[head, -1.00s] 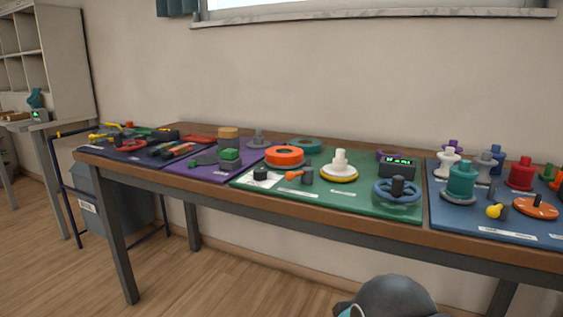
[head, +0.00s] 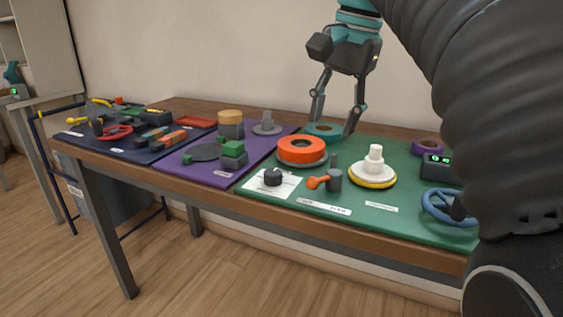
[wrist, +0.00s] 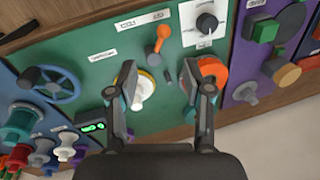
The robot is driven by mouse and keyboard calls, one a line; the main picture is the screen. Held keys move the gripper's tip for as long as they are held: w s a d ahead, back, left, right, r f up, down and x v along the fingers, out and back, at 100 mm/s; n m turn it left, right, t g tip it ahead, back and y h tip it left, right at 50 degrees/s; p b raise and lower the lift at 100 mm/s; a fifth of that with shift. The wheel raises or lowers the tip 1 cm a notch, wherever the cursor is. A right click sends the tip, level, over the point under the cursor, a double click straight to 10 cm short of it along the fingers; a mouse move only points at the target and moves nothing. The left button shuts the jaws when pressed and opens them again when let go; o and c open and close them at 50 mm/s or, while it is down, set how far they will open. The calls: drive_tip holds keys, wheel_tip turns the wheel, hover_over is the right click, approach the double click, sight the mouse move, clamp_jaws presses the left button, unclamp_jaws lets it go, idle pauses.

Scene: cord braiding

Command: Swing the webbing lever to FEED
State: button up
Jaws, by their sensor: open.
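A small lever with an orange arm and ball (head: 320,182) on a grey hub stands on the green mat (head: 415,225), its orange ball pointing left in the head view. A white label strip (head: 324,205) lies in front of it, its print too small to read. In the wrist view the orange lever (wrist: 157,42) shows ahead of the fingertips. My gripper (head: 334,122) is open and empty, pointing down above the back of the green mat, behind and above the lever. In the wrist view my gripper's fingers (wrist: 158,74) are spread, with nothing between them.
Close by on the mat are an orange roll (head: 301,149), a teal ring (head: 324,130), a white spool on a yellow-rimmed disc (head: 373,170), a black knob on a white card (head: 272,178) and a blue handwheel (head: 447,207). My arm hides the table's right part.

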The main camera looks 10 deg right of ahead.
sight(315, 178)
drive_tip(key=w+f+b, duration=0.1)
drive_tip(key=f, duration=0.3)
drive_tip(key=w+a+f+b, duration=0.1)
drive_tip(key=f, duration=0.3)
drive_tip(key=f+b, duration=0.1)
drive_tip(key=f, duration=0.3)
drive_tip(key=shift+w+a+f, duration=0.3)
drive_tip(key=shift+w, duration=0.1)
clamp_jaws()
